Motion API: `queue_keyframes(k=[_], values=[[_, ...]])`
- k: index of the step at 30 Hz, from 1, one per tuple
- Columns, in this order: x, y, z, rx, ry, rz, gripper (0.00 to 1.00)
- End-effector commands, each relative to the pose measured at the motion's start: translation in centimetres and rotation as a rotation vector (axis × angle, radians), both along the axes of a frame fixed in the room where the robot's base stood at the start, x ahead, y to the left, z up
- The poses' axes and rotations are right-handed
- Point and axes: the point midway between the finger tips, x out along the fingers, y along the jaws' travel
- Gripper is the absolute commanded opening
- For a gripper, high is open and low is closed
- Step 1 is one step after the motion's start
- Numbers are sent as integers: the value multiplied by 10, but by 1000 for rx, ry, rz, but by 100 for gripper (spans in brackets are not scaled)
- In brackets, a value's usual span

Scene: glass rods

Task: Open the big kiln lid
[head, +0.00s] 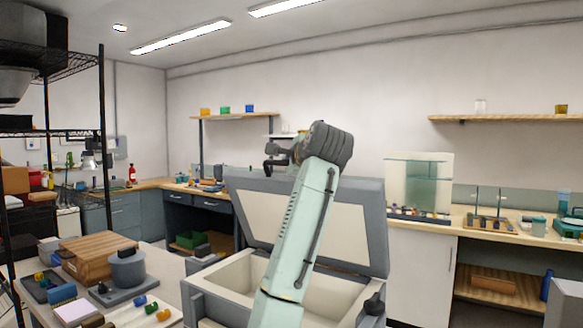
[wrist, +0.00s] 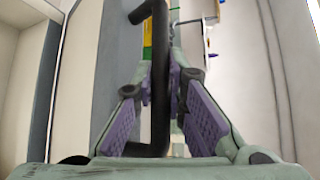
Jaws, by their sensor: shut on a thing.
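The big kiln (head: 215,290) stands in front of me with its pale interior exposed. Its grey-framed lid (head: 345,225) is raised steeply from the back edge, its cream inner face toward me. My arm crosses in front of the lid and hides part of it and of the chamber. My gripper (head: 275,158) is at the lid's upper edge. In the wrist view, the black bar handle (wrist: 156,100) runs between the purple-padded fingers, and my gripper (wrist: 163,78) is shut on it. The lid's grey edge (wrist: 115,60) lies beside the handle.
A side table (head: 130,315) with a wooden block (head: 95,255) and small coloured pieces stands at left. A black wire rack (head: 103,130) rises at far left. Benches line the back, with a glass-fronted case (head: 420,185) right of the lid. Space above the lid is free.

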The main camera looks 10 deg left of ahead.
Motion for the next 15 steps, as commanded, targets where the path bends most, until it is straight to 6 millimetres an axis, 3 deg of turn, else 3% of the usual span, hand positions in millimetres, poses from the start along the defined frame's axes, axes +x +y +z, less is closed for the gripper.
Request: queue_keyframes(k=[7, 8, 15], values=[[0, 1, 0, -2, -1, 2, 0], [-1, 1, 0, -2, -1, 2, 14], [0, 1, 0, -2, -1, 0, 30]])
